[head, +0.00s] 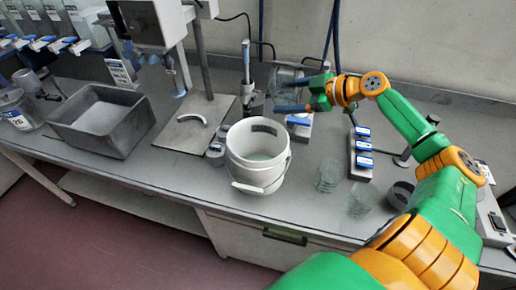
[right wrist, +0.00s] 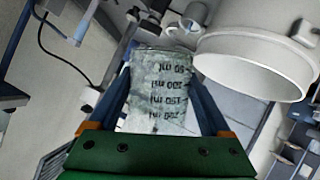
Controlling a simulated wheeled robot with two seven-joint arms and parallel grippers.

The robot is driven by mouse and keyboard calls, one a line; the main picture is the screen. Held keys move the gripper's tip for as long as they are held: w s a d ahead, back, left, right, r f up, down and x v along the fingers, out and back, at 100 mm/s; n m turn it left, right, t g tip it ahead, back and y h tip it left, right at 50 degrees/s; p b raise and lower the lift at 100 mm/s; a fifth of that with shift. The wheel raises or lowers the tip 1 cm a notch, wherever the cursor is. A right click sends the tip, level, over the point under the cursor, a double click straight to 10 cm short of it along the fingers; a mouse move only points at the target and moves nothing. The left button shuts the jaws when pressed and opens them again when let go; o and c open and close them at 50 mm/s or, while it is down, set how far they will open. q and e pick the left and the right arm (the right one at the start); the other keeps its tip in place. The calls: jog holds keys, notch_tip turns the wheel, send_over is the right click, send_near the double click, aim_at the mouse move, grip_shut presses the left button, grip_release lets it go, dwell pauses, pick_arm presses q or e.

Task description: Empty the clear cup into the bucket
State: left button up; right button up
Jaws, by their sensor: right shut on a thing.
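The clear cup (head: 286,78) is held by my right gripper (head: 288,95), above and behind the bucket's right side in the head view. The cup looks tipped well over on its side. In the right wrist view the cup (right wrist: 160,92) sits between both fingers, with black ml marks; its wall looks pale and mottled, and I cannot tell how much is inside. The white bucket (head: 245,172) stands upright on the bench, with some pale greenish matter visible inside. The bucket's rim (right wrist: 255,75) shows beside the cup in the right wrist view. My left gripper is out of view.
A grey tub (head: 118,143) and a metal plate under a stand (head: 182,136) are left of the bucket. Clear stacked pieces (head: 328,178), a rack with blue items (head: 361,160) and a dark ring (head: 400,194) are to the right. The wall closes the back.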

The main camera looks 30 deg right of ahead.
aim_at(291, 103)
jog(key=shift+w+d+f+m, duration=0.15)
jog(key=shift+d+f+m, duration=0.1)
jog(key=shift+m, duration=0.05)
jog(key=shift+w+d+f+m+y, duration=0.15)
jog(key=shift+d+m+y, duration=0.1)
jog(key=shift+y, duration=0.15)
jog(key=shift+s+d+f+m+y, duration=0.15)
jog(key=shift+m+y, duration=0.1)
jog(key=shift+y, duration=0.15)
jog(key=f+b, duration=0.1)
jog(key=f+m+y+b, duration=0.1)
jog(key=shift+w+d+f+b, duration=0.1)
jog(key=shift+w+d+b, duration=0.1)
jog(key=shift+d+b, duration=0.2)
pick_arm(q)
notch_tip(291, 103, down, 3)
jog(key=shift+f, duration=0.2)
